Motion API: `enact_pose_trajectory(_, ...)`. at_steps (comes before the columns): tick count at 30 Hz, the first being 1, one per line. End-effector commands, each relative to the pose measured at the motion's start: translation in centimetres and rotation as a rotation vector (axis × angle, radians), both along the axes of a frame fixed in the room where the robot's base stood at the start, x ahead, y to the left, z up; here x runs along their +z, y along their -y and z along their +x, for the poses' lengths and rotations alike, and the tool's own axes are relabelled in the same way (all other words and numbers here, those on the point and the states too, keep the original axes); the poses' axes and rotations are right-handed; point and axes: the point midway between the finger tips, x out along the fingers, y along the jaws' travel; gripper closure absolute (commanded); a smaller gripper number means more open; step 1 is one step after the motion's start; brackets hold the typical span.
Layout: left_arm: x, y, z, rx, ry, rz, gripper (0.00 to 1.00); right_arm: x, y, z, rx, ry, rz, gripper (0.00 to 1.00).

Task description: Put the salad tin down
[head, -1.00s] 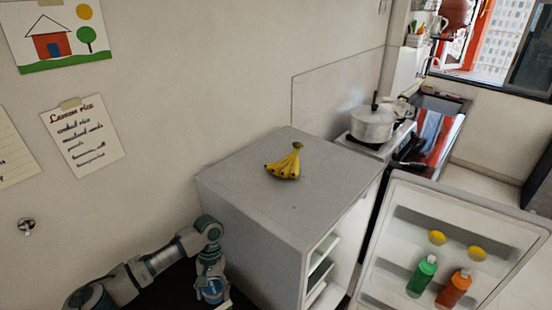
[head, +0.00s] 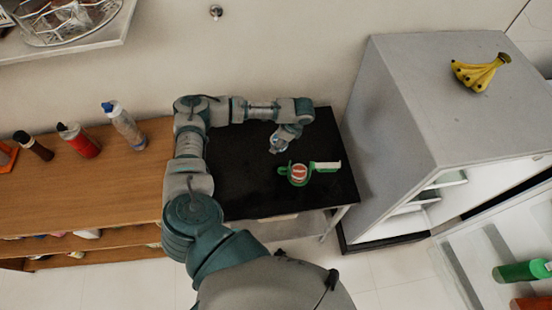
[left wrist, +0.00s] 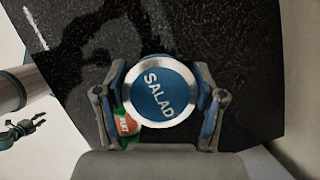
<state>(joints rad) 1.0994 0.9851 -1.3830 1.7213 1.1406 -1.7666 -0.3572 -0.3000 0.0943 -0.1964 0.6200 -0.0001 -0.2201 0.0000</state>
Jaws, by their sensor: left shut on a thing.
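My left gripper (head: 278,146) is over the black table (head: 245,190) in the head view. In the left wrist view, its two fingers (left wrist: 164,100) are shut on the salad tin (left wrist: 166,92), one on each side. The tin's round blue lid with a silver rim and white "SALAD" lettering faces the camera. In the head view the tin is mostly hidden at the gripper. I cannot tell whether its base touches the tabletop. A small dark claw, apparently my right gripper (left wrist: 24,125), shows at the left of the wrist view, too small to read.
A green and red item (head: 299,174) with a green-and-white piece beside it stands just in front of the gripper. The fridge (head: 400,110), bananas (head: 481,72) on top, is right of the table. A wooden shelf (head: 90,190) with bottles is left. The table's front is bare.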

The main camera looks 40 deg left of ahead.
Motion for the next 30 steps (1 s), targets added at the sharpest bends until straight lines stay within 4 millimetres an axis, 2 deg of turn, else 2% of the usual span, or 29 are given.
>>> enact_pose_trajectory(1,-0.3,-0.8,-0.3,-0.041,-0.002,0.002,0.74,-0.1,0.0,0.0,0.000,0.000,0.000,0.60)
enact_pose_trajectory(4,-1.2,-1.3,-0.5,-0.095,-0.002,0.000,0.74,-0.2,-0.3,0.0,-0.001,-0.001,0.003,0.60)
enact_pose_trajectory(9,-4.6,-1.3,-0.5,-0.110,-0.004,0.002,0.74,-0.4,-1.8,-0.1,-0.004,-0.002,0.022,0.60)
enact_pose_trajectory(13,-6.2,-1.1,-0.5,-0.109,-0.002,0.003,0.74,-0.5,-2.4,-0.1,-0.003,-0.002,0.029,0.60)
enact_pose_trajectory(17,-7.2,-1.1,-0.5,-0.108,-0.002,0.003,0.74,-0.6,-2.0,-0.1,-0.001,-0.001,0.024,0.60)
enact_pose_trajectory(24,-10.5,-1.5,-0.5,-0.106,-0.002,-0.001,0.74,-0.8,-0.9,-0.1,0.001,-0.002,0.010,0.60)
enact_pose_trajectory(30,-10.5,-1.5,-0.5,-0.107,-0.001,-0.001,0.74,-0.8,-0.5,-0.1,0.000,-0.002,0.006,0.60)
